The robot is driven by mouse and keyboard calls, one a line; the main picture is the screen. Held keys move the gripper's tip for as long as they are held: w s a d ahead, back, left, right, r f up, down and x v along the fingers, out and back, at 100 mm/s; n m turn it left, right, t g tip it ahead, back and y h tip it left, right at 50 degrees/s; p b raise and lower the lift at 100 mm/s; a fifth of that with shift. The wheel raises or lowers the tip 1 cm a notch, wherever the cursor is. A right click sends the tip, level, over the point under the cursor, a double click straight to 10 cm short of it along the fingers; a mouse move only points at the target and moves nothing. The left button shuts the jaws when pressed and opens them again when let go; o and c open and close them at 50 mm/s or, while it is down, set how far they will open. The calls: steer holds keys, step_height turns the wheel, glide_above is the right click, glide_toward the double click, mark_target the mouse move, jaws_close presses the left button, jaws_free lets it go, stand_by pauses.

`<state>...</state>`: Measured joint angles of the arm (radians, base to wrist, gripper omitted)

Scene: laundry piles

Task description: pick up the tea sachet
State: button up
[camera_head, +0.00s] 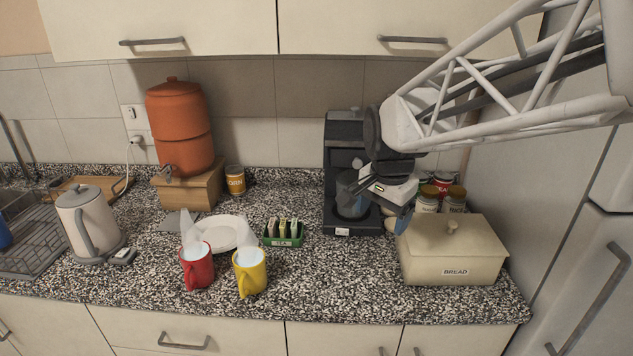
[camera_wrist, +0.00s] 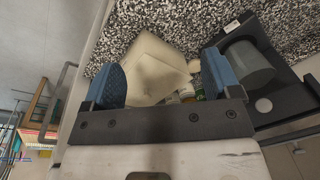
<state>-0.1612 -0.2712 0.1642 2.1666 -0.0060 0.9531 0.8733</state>
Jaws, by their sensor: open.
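Several tea sachets (camera_head: 282,228) stand upright in a small green holder (camera_head: 284,241) on the counter, left of the coffee maker. My gripper (camera_head: 398,222) is in front of the coffee maker's right side and above the back left of the bread box, well to the right of the sachets. In the wrist view my gripper (camera_wrist: 164,80) has its two blue fingers wide apart with nothing between them but the background. The sachets do not show in the wrist view.
A red mug (camera_head: 197,268) and a yellow mug (camera_head: 249,273) stand left of the holder, before a white plate (camera_head: 229,233). The coffee maker (camera_head: 343,136) and bread box (camera_head: 452,257) are close to my gripper. Speckled counter (camera_head: 335,270) is clear in front of the holder.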

steer(key=w+a+f+m, duration=0.2)
steer(key=w+a, duration=0.3)
steer(key=w, duration=0.2)
steer(key=w+a+f+m, duration=0.2)
steer(key=w+a+m, duration=0.1)
steer(key=w+a, duration=0.25)
steer(key=m+g, duration=0.1)
steer(key=m, duration=0.4)
glide_above(294, 223)
steer(key=f, duration=0.8)
steer(key=shift+w+a, duration=0.15)
steer(key=shift+a, duration=0.05)
steer(key=shift+f, duration=0.1)
steer(key=shift+f, duration=1.2)
steer(key=shift+f, duration=0.1)
steer(key=shift+d+f, duration=0.2)
steer(key=shift+f, duration=2.3)
steer(key=shift+c, duration=0.2)
steer(key=c, duration=1)
